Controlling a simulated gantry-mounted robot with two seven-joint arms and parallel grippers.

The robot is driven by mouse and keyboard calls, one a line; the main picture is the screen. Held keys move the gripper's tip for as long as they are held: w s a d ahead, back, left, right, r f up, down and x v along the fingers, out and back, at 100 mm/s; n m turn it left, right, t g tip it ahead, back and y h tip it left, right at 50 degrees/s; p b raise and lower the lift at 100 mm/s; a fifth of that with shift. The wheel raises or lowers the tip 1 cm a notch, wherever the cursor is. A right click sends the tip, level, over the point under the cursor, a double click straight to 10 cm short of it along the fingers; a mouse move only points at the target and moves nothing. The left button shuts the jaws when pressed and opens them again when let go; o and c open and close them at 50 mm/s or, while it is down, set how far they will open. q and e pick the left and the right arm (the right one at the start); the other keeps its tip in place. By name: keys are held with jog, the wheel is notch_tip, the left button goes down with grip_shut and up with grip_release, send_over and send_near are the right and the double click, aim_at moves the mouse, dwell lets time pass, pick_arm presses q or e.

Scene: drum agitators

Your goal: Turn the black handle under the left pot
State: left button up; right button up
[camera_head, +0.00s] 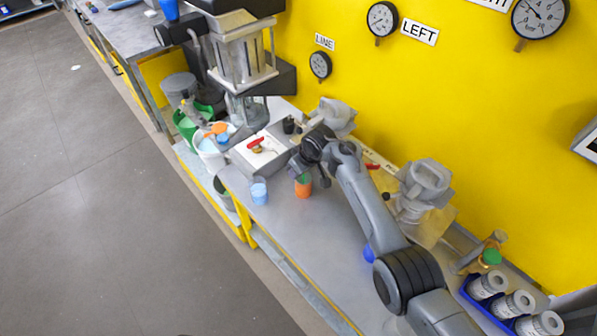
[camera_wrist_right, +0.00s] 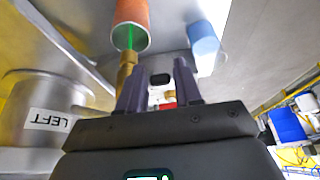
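The left pot (camera_wrist_right: 40,115), a grey metal vessel with an upside-down LEFT label, is at the left of the right wrist view. A pale grey drum top (camera_head: 337,116) shows behind my right arm in the head view. My right gripper (camera_wrist_right: 160,78) is open, with its two dark fingers apart. A small black oblong part (camera_wrist_right: 160,79) shows between them; I cannot tell whether it is the black handle or whether a finger touches it. A brass fitting (camera_wrist_right: 126,72) is beside the left finger. In the head view, my right gripper (camera_head: 318,176) is partly hidden by its wrist. My left gripper is out of view.
An orange cup (camera_head: 303,186) stands close to my right gripper, with a light blue cup (camera_head: 259,190) to its left. A grey box (camera_head: 262,150) with a red handle is behind them. A blue rack of cans (camera_head: 480,302) is at lower right. The front bench is mostly clear.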

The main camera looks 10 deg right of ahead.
jog(key=shift+f, duration=0.15)
grip_shut()
jog(key=shift+w+a+f+b, duration=0.1)
jog(key=shift+w+b, duration=0.05)
jog(key=shift+b, duration=0.2)
jog(key=g+h+b, duration=0.1)
jog(key=g+b, duration=0.1)
jog(key=b, duration=0.8)
jog(key=shift+w+f+h+b, duration=0.1)
jog(key=shift+f+h+b, duration=0.05)
jog(key=shift+h+b, duration=0.2)
jog(key=shift+r+g, duration=0.3)
